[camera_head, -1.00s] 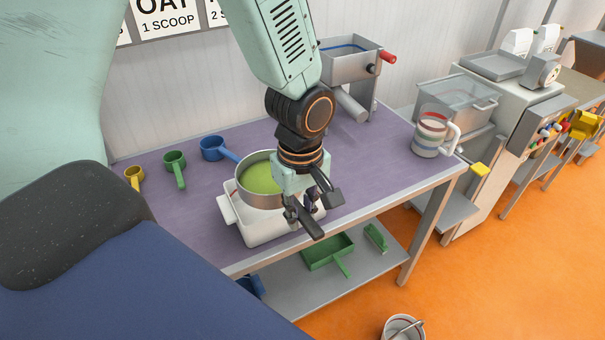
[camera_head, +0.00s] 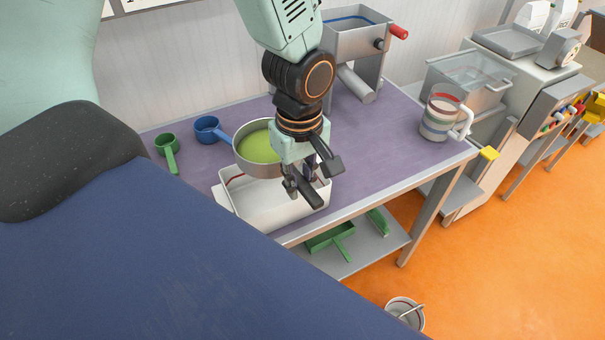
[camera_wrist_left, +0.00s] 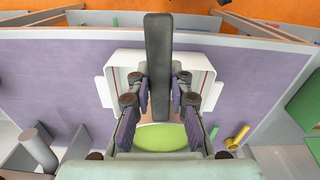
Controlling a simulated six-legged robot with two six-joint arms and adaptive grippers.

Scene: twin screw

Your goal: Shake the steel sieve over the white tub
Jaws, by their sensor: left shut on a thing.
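The steel sieve (camera_head: 243,160) holds a green layer. It hangs above the far side of the white tub (camera_head: 290,215), with the tub's near part uncovered. My left gripper (camera_head: 308,184) is shut on the sieve's dark handle, which pokes out past the fingers. In the left wrist view, the dark handle (camera_wrist_left: 158,40) runs between the fingers of the left gripper (camera_wrist_left: 158,95). The green top of the sieve (camera_wrist_left: 161,138) shows below, and the white tub (camera_wrist_left: 124,65) lies beneath. My right gripper is not in view.
Green (camera_head: 166,145) and blue (camera_head: 207,128) scoops lie left of the sieve on the purple table top. A metal hopper with a red knob (camera_head: 399,32) stands behind. A jug (camera_head: 437,120) stands at the right. A green dustpan (camera_head: 330,236) lies on the lower shelf.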

